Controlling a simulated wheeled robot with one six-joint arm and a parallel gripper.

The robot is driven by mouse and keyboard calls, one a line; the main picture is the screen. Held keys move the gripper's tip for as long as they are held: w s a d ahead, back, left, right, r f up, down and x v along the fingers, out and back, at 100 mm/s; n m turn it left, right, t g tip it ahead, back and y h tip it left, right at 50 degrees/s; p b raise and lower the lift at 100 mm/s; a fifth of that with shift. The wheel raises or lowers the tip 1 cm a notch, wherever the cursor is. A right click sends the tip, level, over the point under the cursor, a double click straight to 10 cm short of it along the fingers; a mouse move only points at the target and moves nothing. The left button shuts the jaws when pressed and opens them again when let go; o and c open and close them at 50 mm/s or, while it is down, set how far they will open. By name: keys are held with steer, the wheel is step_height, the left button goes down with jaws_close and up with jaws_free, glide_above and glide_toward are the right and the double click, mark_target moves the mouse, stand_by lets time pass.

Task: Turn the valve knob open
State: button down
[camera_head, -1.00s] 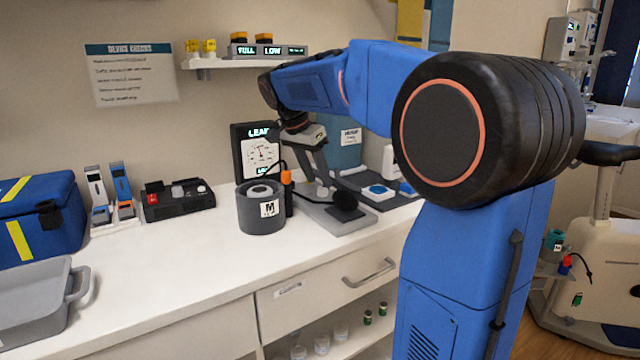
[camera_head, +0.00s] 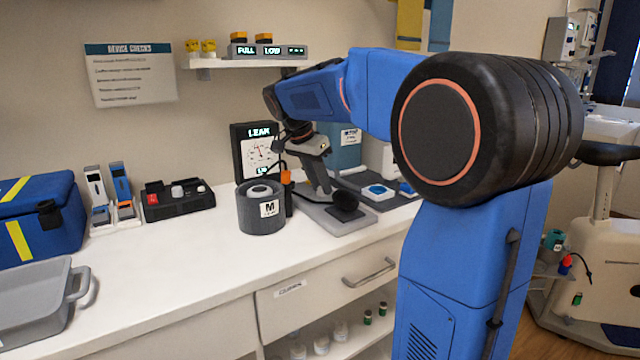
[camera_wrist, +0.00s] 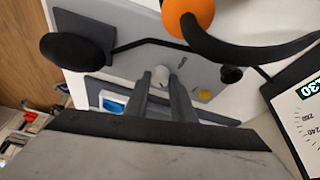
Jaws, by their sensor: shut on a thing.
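In the head view my gripper (camera_head: 326,190) reaches down to the grey device (camera_head: 338,226) on the counter, and the knob is hidden there. A dark line runs across the panel toward the knob. A yellow spot (camera_wrist: 206,94) and a small black knob (camera_wrist: 231,74) lie beside it. A large black round part (camera_wrist: 78,50) is at the panel's other end.
A dark gauge box headed LEAK (camera_head: 259,150) stands behind the device. A grey pot marked M (camera_head: 260,210) and an orange-topped part (camera_head: 286,178) stand close left of the device. A black cable (camera_wrist: 245,52) arcs near my fingers.

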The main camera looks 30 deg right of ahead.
steer(key=shift+n, duration=0.3)
steer(key=n, duration=0.1)
steer(key=n+t, duration=0.1)
steer(key=n, duration=0.2)
steer(key=shift+s+t+y, duration=0.25)
steer(key=shift+t+y, duration=0.05)
steer(key=shift+t, duration=0.1)
steer(key=n+t+y, duration=0.1)
steer(key=n, duration=0.3)
steer(key=shift+s+d, duration=0.1)
steer(key=shift+d, duration=0.05)
steer(key=n, duration=0.2)
steer(key=n+t+y, duration=0.1)
steer(key=n, duration=0.1)
steer(key=shift+d+y, duration=0.15)
steer(key=shift+y, duration=0.15)
steer(key=n+y, duration=0.1)
steer(key=n, duration=0.4)
steer(key=shift+d+y, duration=0.1)
steer(key=shift+y, duration=0.3)
steer(key=shift+n, duration=0.3)
steer(key=c, duration=1.5)
jaws_free()
steer(key=shift+s, duration=0.1)
